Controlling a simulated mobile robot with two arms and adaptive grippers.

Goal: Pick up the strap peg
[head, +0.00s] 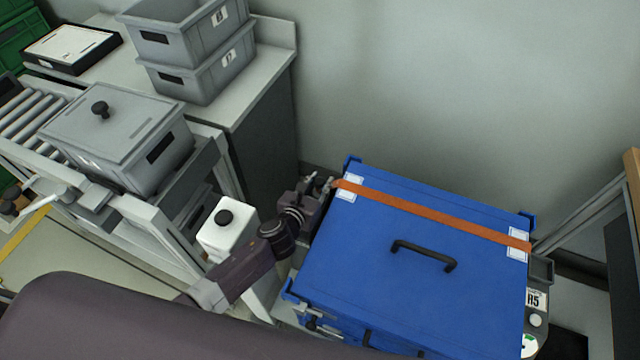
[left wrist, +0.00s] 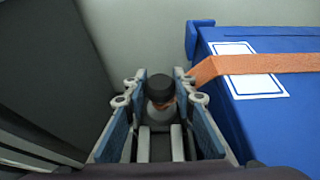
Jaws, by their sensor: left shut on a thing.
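My left gripper (head: 318,186) is at the back left corner of the blue crate, beside the left end of the orange strap (head: 430,213). In the left wrist view the gripper (left wrist: 160,96) is shut on the strap peg (left wrist: 159,85), which has a black cap and a pale grey body. The peg stands between the two fingers. In the head view the peg is too small to make out. My right gripper is not in view.
The blue crate (head: 400,290) with a black handle fills the right of the gripper's surroundings. A white block (head: 228,240) with a black knob is left of my arm. A lidded grey bin (head: 125,135) sits on the roller conveyor. Stacked grey bins (head: 205,75) stand on the counter.

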